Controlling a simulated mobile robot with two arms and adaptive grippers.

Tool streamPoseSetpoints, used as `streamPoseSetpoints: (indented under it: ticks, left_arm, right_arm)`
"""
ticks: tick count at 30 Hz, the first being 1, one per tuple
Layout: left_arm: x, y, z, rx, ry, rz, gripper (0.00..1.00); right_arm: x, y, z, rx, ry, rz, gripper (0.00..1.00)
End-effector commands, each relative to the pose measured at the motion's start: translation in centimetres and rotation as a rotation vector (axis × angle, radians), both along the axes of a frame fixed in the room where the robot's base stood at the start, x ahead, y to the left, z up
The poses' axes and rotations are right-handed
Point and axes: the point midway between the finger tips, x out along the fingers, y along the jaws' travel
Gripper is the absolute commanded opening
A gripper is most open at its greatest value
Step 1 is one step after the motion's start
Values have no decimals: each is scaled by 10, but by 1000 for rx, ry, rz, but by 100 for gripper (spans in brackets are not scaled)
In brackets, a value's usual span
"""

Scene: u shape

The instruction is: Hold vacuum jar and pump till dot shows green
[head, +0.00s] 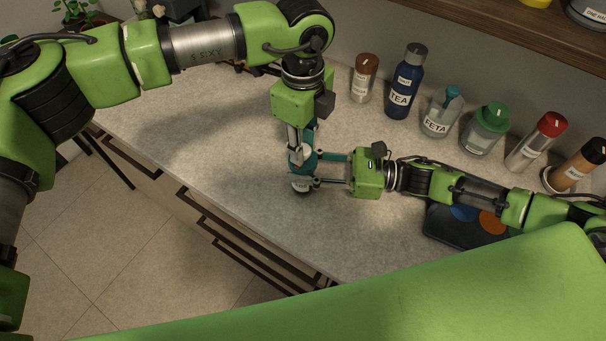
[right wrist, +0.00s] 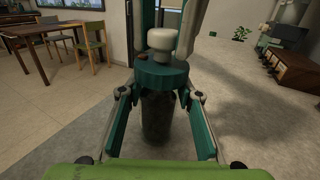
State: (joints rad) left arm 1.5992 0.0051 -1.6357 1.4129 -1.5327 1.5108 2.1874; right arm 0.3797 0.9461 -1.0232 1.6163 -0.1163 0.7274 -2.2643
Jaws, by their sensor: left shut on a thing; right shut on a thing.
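The vacuum jar (head: 302,186) stands near the counter's front edge, partly hidden by both grippers. In the right wrist view its dark see-through body (right wrist: 158,118) sits upright between my right fingers, under a teal lid (right wrist: 162,76) with a white pump knob (right wrist: 161,40). A small brownish spot (right wrist: 141,54) shows on the lid; I cannot tell if it is the dot. My right gripper (head: 312,169) is shut on the jar from the right. My left gripper (head: 300,148) points down from above, shut on the pump knob; its fingers also show at the top of the right wrist view.
Along the wall stand a brown-lidded jar (head: 364,78), a blue TEA bottle (head: 404,88), a FETA jar (head: 441,112), a green-lidded jar (head: 485,129) and red- and black-topped containers. A dark tray (head: 447,222) lies under my right arm. The counter (head: 190,130) left of the jar is clear.

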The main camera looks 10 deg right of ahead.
Motion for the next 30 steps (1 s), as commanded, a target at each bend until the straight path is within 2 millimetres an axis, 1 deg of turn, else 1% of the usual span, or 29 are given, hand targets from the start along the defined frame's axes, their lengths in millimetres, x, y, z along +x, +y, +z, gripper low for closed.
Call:
streamPoseSetpoints:
  ticks: [16, 30]
  left_arm:
    - [0, 0, 2, 1, 0, 1, 3]
    - [1, 0, 26, -1, -3, 1, 3]
  right_arm:
    - [-2, 1, -1, 1, 2, 3, 0]
    - [-1, 0, -1, -2, 2, 1, 0]
